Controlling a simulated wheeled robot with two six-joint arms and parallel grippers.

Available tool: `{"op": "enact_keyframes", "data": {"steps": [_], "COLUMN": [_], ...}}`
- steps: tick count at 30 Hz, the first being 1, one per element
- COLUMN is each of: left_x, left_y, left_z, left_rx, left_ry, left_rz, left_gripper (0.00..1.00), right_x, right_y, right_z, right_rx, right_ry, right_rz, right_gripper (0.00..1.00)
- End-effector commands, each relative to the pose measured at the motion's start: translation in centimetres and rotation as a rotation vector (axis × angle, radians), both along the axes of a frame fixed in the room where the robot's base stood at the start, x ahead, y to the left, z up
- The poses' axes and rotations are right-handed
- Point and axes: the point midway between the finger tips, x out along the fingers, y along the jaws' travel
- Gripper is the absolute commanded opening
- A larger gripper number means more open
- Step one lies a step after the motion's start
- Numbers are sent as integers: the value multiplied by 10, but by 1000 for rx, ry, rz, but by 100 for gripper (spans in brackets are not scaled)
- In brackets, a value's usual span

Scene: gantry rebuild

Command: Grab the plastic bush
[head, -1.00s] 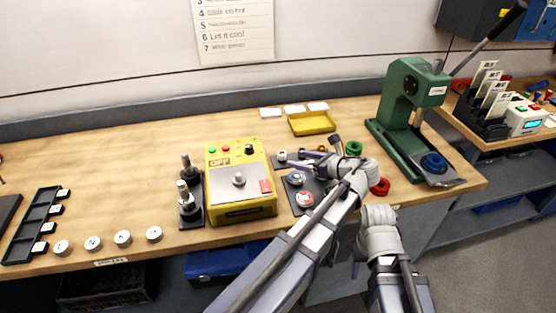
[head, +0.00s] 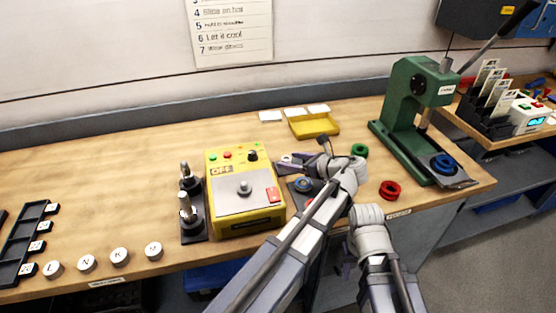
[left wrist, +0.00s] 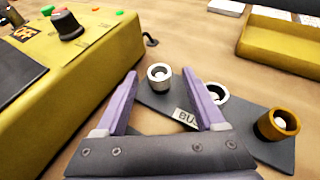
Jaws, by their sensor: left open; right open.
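The white-centred bush is partly hidden behind my right-hand finger, so I cannot tell for sure which bush is plastic. My left gripper (left wrist: 160,86) is open and empty, its fingertips on either side of the grey-white bush in the picture. In the head view, my left gripper (head: 285,162) is over the plate, which my arm mostly hides. My right gripper (head: 343,264) hangs low at the table's front edge, largely covered.
A yellow control box (head: 243,200) stands close left of my left gripper. A yellow tray (head: 314,126) lies behind. A green press (head: 412,110), a green ring (head: 360,150) and red rings (head: 390,190) are to the right.

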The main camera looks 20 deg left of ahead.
Motion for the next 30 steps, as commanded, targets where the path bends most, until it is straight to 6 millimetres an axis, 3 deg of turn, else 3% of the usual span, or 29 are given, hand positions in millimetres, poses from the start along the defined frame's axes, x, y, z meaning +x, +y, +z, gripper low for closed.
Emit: {"op": "enact_keyframes", "data": {"steps": [10, 27, 30], "left_x": [1, 1, 1], "left_y": [0, 0, 0], "left_z": [-5, -5, -5], "left_rx": [0, 0, 0], "left_ry": [0, 0, 0], "left_rz": [-2, -1, -1], "left_gripper": [68, 4, 0], "right_x": [0, 0, 0], "right_y": [0, 0, 0], "right_z": [-5, -5, -5], "right_rx": [0, 0, 0], "right_ry": [0, 0, 0], "right_rz": [0, 0, 0], "right_gripper": [50, 50, 50]}}
